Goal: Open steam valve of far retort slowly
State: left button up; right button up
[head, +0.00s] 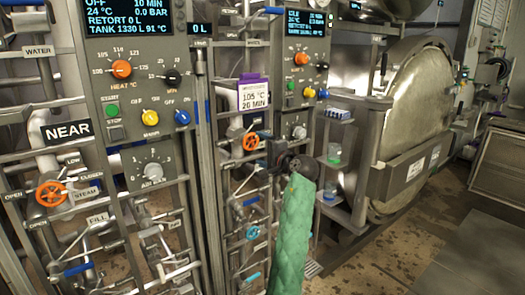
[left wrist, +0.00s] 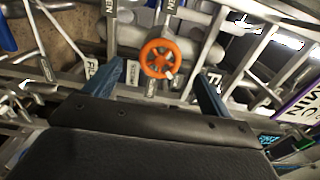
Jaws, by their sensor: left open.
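The far retort's steam valve is an orange handwheel (head: 250,141) on the pipe rack in the middle of the head view. My left gripper (head: 267,160), on a green-sleeved arm, is just to the right of and below this wheel. In the left wrist view the orange wheel (left wrist: 157,58) shows between the two spread fingers of my left gripper (left wrist: 163,72). The fingers are open and hold nothing. I cannot tell how far their tips are from the wheel. My right gripper is in neither view.
The near panel (head: 150,120) has its own orange handwheel (head: 50,194) at the left, by a NEAR label (head: 73,131). Blue-handled valves and pipes crowd the rack. A sign (head: 254,97) reads 105 °C, 20 MIN. A large retort door (head: 415,110) stands at the right, with open floor below.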

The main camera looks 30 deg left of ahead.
aim_at(252, 144)
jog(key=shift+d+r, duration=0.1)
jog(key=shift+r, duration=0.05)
pick_arm(q)
notch_tip(252, 144, down, 6)
jog(key=a+m+y+b, duration=0.1)
jog(key=a+m, duration=0.1)
jog(key=w+a+r+m+y, duration=0.1)
jog(key=r+m, duration=0.1)
jog(key=m, duration=0.3)
jog(key=w+a+r+m+t+y+p, duration=0.1)
jog(key=a+m, duration=0.1)
jog(key=m, duration=0.3)
jog(key=w+a+r+m+y, duration=0.1)
jog(key=r+m, duration=0.1)
jog(key=m, duration=0.4)
jog(key=shift+w+a+r+t+p, duration=0.15)
jog(key=shift+w+r+t+p, duration=0.15)
jog(key=shift+p, duration=0.1)
jog(key=shift+w+a+r, duration=0.1)
jog(key=shift+a, duration=0.25)
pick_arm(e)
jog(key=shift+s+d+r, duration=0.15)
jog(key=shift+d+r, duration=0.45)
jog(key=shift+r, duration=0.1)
